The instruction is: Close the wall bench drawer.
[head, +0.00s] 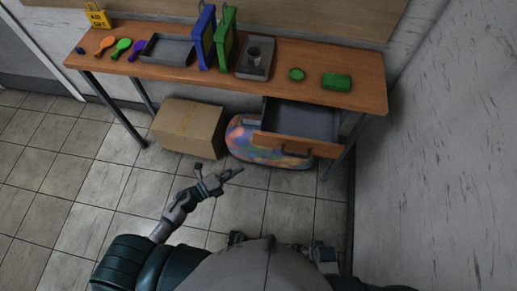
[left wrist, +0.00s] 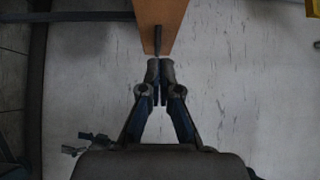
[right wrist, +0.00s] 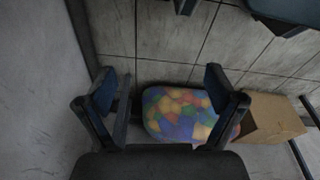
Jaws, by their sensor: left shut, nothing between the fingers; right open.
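The wall bench drawer (head: 303,119) is pulled out under the right part of the bench (head: 207,75). It has a grey inside and a wooden front (head: 281,144) with a dark handle (head: 323,153). My left gripper (head: 236,173) is shut and empty, in front of and to the left of the drawer front in the head view. In the left wrist view the left gripper (left wrist: 160,66) points at the wooden front (left wrist: 160,18) and its dark handle (left wrist: 158,40); whether it touches is unclear. My right gripper (right wrist: 158,75) is open and empty.
A wall (head: 430,160) bounds the right; the tiled floor is clear at left.

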